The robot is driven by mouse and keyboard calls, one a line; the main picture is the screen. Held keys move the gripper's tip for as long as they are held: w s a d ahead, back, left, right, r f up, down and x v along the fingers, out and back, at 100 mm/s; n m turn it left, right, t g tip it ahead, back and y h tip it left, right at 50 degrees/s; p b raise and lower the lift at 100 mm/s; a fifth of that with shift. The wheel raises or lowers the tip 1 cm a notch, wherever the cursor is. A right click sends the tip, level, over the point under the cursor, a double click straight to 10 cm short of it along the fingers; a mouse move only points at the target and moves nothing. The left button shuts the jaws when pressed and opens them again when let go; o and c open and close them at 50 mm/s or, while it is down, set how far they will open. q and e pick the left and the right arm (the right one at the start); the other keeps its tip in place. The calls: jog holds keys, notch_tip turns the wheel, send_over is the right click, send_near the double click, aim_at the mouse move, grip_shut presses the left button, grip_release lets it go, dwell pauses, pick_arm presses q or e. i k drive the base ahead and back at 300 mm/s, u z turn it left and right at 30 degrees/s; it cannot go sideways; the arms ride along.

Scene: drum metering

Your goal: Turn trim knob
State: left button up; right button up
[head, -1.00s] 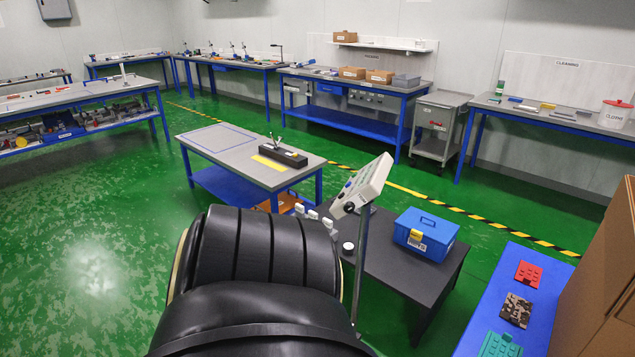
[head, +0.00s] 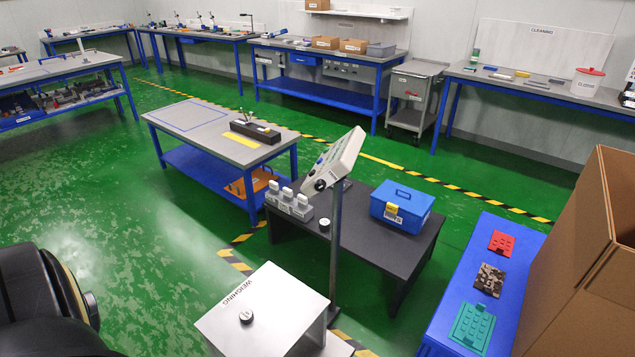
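A tilted white control box (head: 340,158) stands on a grey pole (head: 335,250) near the middle of the head view. A round black knob (head: 319,184) shows on its near lower end. I cannot read its setting, and the box's face is seen at a steep angle. In front of the pole, a light grey stand marked WEIGHING (head: 265,295) has a small black round piece (head: 246,317) on top. Neither of my grippers is in view. A large black rounded shape fills the lower left corner and shows no gripper fingers.
The dark table (head: 375,235) behind the pole bears a blue toolbox (head: 402,207) and white-topped pieces in a grey holder (head: 289,206). A blue bench (head: 445,312) with coloured plates and a tall open carton (head: 575,255) stand at right. Green floor is clear at left.

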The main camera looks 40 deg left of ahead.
aim_at(320, 185)
jog(key=i, duration=1.1)
jog(key=u, duration=0.15)
